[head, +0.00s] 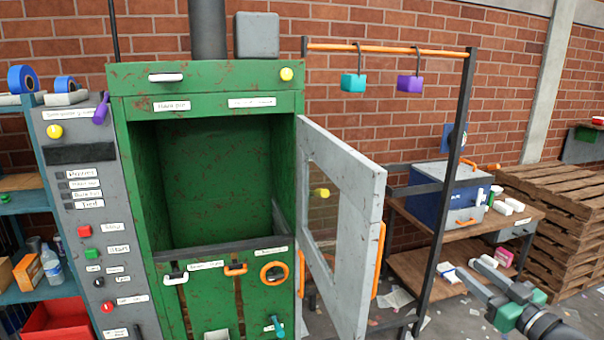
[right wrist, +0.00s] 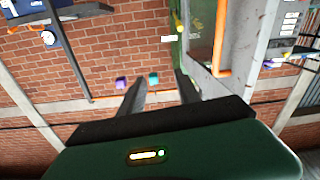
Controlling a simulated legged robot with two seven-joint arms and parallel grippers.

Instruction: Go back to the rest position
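My right gripper (head: 468,268) is at the lower right of the head view, in front of the wooden bench. Its two fingers are apart with nothing between them. The right wrist view also shows these fingers (right wrist: 160,88) spread and empty, with the scene upside down behind them. My left gripper is in neither view. A green machine (head: 205,78) stands at the centre of the head view with its chamber empty. Its grey windowed door (head: 350,190) is swung open to the right.
A rack with an orange bar (head: 390,48) holds a teal block (head: 353,83) and a purple block (head: 410,84) on hooks. A blue-grey box (head: 430,205) sits on the bench. Wooden pallets (head: 565,200) are stacked at right. A grey control panel (head: 95,230) stands left of the machine.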

